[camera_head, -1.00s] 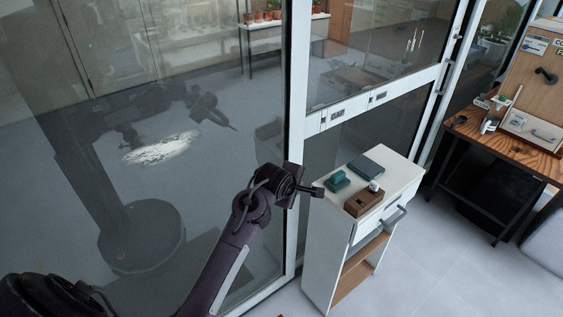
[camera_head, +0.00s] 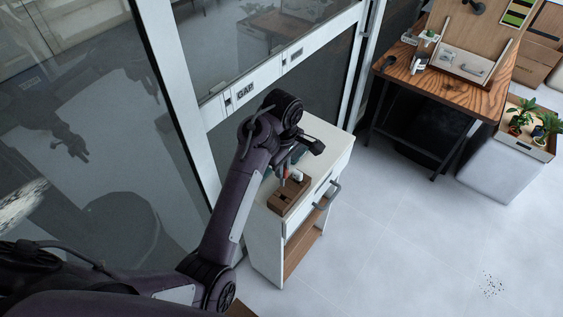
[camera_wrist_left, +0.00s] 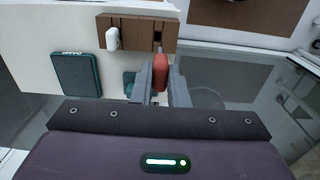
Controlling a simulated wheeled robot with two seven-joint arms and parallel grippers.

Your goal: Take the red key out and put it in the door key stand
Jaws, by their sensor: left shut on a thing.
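My left gripper (camera_head: 284,172) is over the top of a white cabinet (camera_head: 325,140). It is shut on the red key (camera_wrist_left: 160,68), whose red head shows between the fingers in the left wrist view. A brown wooden block (camera_head: 283,205), perhaps the key stand, sits on the cabinet just by the key. In the wrist view the block (camera_wrist_left: 135,32) has a dark slot and a small white object (camera_wrist_left: 113,38). I cannot tell whether the key touches the block. My right gripper is not in view.
A dark teal book-like item (camera_wrist_left: 76,74) and a small teal object (camera_wrist_left: 130,84) lie on the cabinet. The cabinet has a grey handle (camera_head: 328,195). Glass panels stand close behind and left. A wooden desk (camera_head: 409,71) is at the right. Floor between is clear.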

